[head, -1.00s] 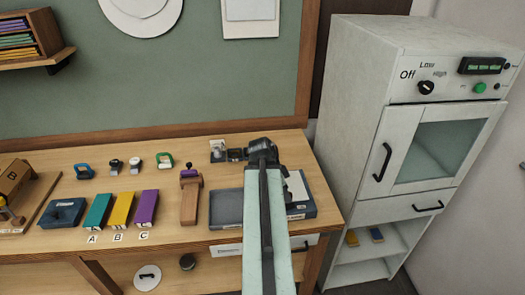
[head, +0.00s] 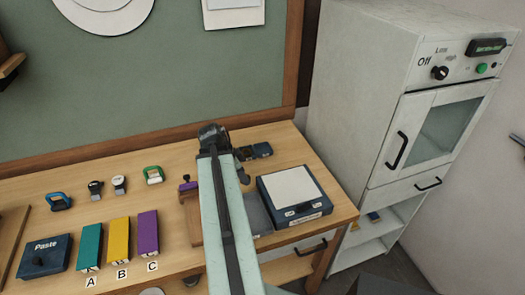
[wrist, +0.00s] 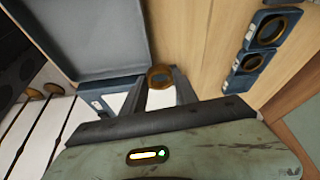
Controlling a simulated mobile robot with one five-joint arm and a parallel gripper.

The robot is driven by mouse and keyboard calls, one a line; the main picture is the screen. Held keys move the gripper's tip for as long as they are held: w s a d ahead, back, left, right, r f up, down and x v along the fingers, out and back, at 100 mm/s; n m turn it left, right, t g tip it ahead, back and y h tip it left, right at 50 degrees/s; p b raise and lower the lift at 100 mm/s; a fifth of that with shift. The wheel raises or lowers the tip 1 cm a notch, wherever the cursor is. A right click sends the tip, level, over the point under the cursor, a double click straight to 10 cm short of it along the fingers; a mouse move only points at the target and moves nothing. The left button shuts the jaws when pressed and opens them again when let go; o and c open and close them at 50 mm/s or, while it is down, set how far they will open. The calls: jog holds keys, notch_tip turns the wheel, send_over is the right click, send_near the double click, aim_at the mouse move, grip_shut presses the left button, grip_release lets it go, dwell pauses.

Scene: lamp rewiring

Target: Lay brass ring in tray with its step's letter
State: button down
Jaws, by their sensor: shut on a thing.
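A brass ring (wrist: 160,77) is held between the fingertips of my gripper (wrist: 161,84) in the wrist view. In the head view the dark end of my arm (head: 213,137) is over the back of the bench, and the fingertips and ring are hidden behind it. Three narrow coloured trays stand at the front left of the bench: teal (head: 90,246) with letter A, yellow (head: 119,240) with B, and purple (head: 148,233) with C. My gripper is to the right of and behind them.
A blue-edged box with a pale top (head: 293,192) stands at the right. A dark blue holder (head: 256,151) lies behind it. A blue Paste box (head: 44,255) is at the left. A white cabinet (head: 365,100) stands right of the bench.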

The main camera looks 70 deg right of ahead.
jog(key=w+d+r+p, duration=0.1)
jog(key=w+d, duration=0.2)
jog(key=d, duration=1.4)
jog(key=r+m, duration=0.1)
send_over(264, 150)
jog(key=w+a, duration=0.1)
jog(key=shift+y, duration=0.3)
notch_tip(264, 150, down, 11)
jog(key=b, duration=0.9)
jog(key=shift+w+a+r+b, duration=0.1)
jog(key=shift+a+r+b, duration=0.1)
jog(key=shift+b, duration=0.1)
jog(key=shift+r, duration=0.3)
jog(key=shift+f, duration=0.25)
jog(key=c, duration=1.2)
grip_release()
jog(key=shift+r, duration=0.1)
jog(key=shift+c, duration=0.2)
jog(key=shift+r, duration=0.1)
